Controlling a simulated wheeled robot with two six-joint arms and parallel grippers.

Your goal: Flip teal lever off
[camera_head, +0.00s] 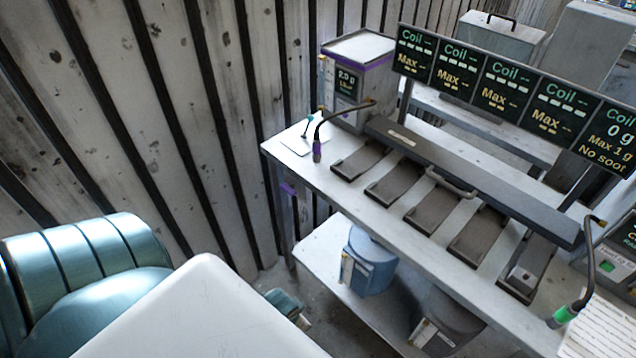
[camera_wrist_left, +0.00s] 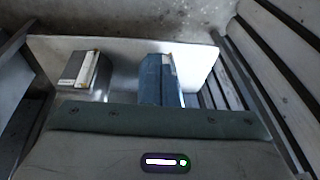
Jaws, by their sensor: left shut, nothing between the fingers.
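The teal lever (camera_head: 308,122) is a small thin stick with a teal tip. It stands tilted on a pale plate (camera_head: 298,141) at the left end of the workbench in the head view. My left gripper (camera_wrist_left: 155,122) fills the bottom of the left wrist view, shut and empty. The lever is not visible in the left wrist view. My right gripper is in neither view.
The workbench (camera_head: 345,195) carries several dark trays, a purple-trimmed box (camera_head: 357,75) and a hose with a purple end (camera_head: 317,150) close to the lever. Coil screens (camera_head: 500,82) hang above. A blue canister (camera_head: 368,262) stands on the lower shelf. A plank wall (camera_head: 150,100) bounds the left.

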